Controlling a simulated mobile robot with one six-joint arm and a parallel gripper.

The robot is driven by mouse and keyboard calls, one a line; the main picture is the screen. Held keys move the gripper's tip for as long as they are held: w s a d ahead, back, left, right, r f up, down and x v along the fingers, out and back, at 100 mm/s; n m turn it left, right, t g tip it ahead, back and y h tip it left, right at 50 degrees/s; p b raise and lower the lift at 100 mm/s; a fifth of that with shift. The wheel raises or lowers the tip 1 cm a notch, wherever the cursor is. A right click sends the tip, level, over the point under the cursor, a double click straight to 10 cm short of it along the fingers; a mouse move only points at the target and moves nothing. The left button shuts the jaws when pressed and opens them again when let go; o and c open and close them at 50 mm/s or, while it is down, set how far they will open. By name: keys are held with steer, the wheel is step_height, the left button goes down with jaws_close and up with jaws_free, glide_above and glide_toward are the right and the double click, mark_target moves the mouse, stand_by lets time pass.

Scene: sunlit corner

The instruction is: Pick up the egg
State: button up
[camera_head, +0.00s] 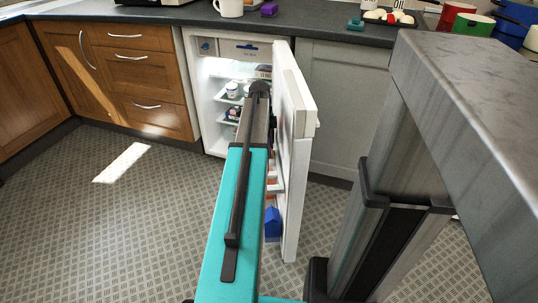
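I cannot surely pick out an egg. The open fridge (213,112) is lit inside and holds several small items on its shelves, too small to name with certainty. My arm reaches from the bottom of the picture to the fridge opening, beside the inner side of the open door (296,150). The dark far end of my arm, where my gripper (259,88) is, lies in front of the shelves. Its fingers are not clear, so I cannot tell whether it is open or holds anything.
The fridge door stands open, close to the right of my arm. Wooden drawers (140,80) are on the left. On the dark counter (320,28) are a white mug (230,8) and a tray (388,25) of pale and red items. Floor at left is clear.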

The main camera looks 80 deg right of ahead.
steer(key=shift+r, duration=0.1)
step_height(320, 180, up, 28)
steer(key=p, duration=0.6)
steer(key=shift+p, duration=0.4)
steer(key=shift+w, duration=0.1)
stand_by(0.4)
steer(key=w+a+f+n, duration=0.1)
steer(key=w+a+n, duration=0.55)
steer(key=w, duration=0.85)
steer(key=w+a+f+n+t+h, duration=0.1)
steer(key=w+a+n, duration=0.55)
steer(key=w, duration=0.85)
steer(key=w+a+f+n, duration=0.2)
steer(key=w+a+n, duration=0.4)
steer(key=w, duration=1)
steer(key=w+a+f+n, duration=0.1)
steer(key=w+a+n, duration=0.4)
steer(key=a, duration=1)
steer(key=w+a+n+t, duration=0.1)
steer(key=w+a+n, duration=0.5)
steer(key=a, duration=0.9)
steer(key=w+a+f+n+y, duration=0.1)
steer(key=w+a+n, duration=0.5)
steer(key=w+a, duration=0.4)
steer(key=shift+a+f+t, duration=0.15)
steer(key=shift+a+t, duration=0.05)
steer(key=shift+a, duration=1.15)
steer(key=shift+a+f+t, duration=0.15)
steer(key=shift+a+t, duration=0.05)
steer(key=shift+a, duration=1.15)
